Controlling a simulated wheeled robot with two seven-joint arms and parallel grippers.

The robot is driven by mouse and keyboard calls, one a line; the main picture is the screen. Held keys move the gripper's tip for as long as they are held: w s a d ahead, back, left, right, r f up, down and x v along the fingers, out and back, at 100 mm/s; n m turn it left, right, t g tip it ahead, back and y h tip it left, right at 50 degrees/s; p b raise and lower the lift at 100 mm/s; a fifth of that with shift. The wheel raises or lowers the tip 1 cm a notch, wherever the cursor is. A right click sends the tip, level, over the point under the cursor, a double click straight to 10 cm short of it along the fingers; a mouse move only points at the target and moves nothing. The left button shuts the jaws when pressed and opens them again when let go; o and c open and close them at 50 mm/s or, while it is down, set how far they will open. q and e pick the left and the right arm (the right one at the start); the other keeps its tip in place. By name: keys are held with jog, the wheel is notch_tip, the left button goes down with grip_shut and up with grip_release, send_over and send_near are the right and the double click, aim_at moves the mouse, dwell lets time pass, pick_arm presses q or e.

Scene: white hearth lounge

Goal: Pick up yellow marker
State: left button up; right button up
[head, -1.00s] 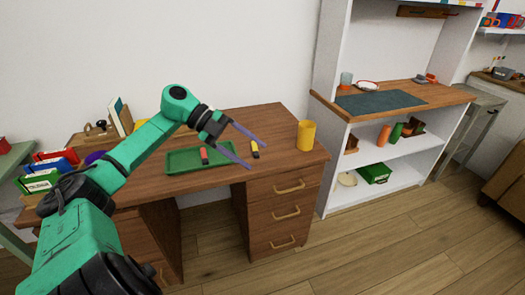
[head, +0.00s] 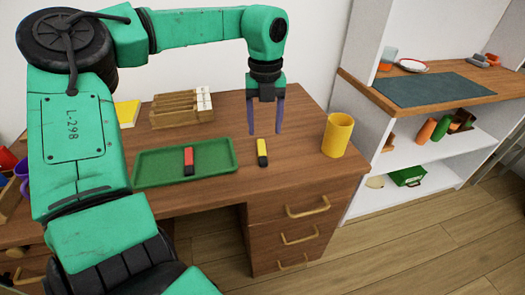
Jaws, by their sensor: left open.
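The yellow marker (head: 262,152), with a black end toward me, lies on the brown desk (head: 290,160), just right of the green tray (head: 215,160). My left gripper (head: 265,130) points down with its two purple fingers apart. In the picture its fingertips are just above the far end of the marker, and nothing is between them. I cannot tell exactly how high they are above the desk. My right gripper is not in view.
A red marker (head: 188,160) lies in the green tray. A yellow cup (head: 337,135) stands right of the marker near the desk's right end. A wooden organizer (head: 180,110) stands behind the tray. White shelves (head: 425,160) stand to the right.

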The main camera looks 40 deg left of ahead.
aim_at(263, 156)
pick_arm(q)
jog(key=f, duration=1)
jog(key=shift+a, duration=0.3)
jog(key=shift+r, duration=0.15)
grip_shut()
